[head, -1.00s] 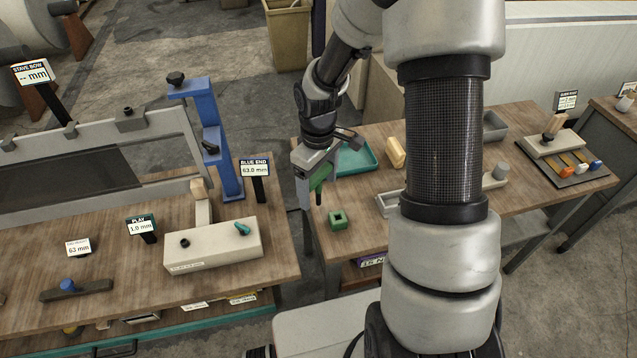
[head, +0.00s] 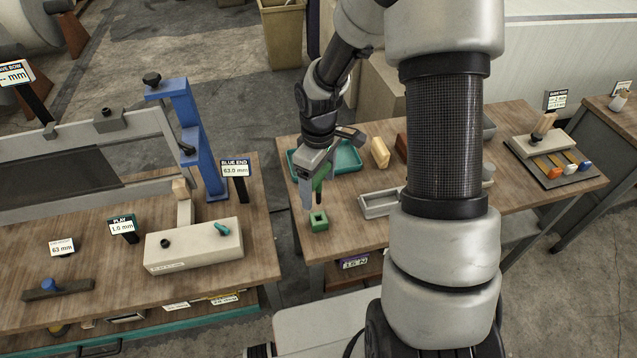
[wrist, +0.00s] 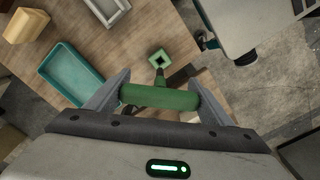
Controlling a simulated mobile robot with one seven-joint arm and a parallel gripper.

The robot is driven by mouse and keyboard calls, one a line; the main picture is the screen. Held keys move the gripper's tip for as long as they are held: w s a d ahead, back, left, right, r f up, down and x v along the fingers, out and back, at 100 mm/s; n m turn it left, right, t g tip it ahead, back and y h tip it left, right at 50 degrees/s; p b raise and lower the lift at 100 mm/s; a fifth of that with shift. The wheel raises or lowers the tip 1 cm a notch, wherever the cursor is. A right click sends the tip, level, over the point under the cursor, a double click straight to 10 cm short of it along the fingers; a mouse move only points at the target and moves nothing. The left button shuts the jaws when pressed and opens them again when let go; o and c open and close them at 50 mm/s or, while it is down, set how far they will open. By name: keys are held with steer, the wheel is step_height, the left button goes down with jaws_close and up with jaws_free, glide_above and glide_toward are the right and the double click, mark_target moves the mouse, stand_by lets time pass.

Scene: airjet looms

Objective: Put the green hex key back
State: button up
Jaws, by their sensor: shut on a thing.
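My gripper (head: 312,190) is shut on the green hex key (wrist: 160,97). In the wrist view its green handle lies across between the two fingers, and a dark shaft points away toward the table. A small green block with a square hole (head: 319,221) stands on the right-hand wooden table near its left edge. It also shows in the wrist view (wrist: 159,59), just beyond the key's shaft. In the head view the key hangs above and close to the block; whether the tip touches it I cannot tell.
A teal tray (head: 348,158) lies behind my gripper. A grey open box (head: 379,204) and a yellow block (head: 380,152) stand to the right. The left table (head: 110,260) holds a blue stand (head: 190,140) and a beige block (head: 195,248), with a gap between the tables.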

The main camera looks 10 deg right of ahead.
mark_target(319, 203)
steer(key=shift+f+b, duration=2.05)
steer(key=shift+f, duration=0.75)
steer(key=shift+f+b, duration=1.85)
steer(key=shift+f, duration=0.55)
steer(key=o, duration=1.2)
steer(key=shift+r, duration=0.1)
steer(key=shift+o, duration=0.7)
steer(key=shift+r+p, duration=4)
steer(key=shift+r, duration=1)
steer(key=shift+r, duration=0.1)
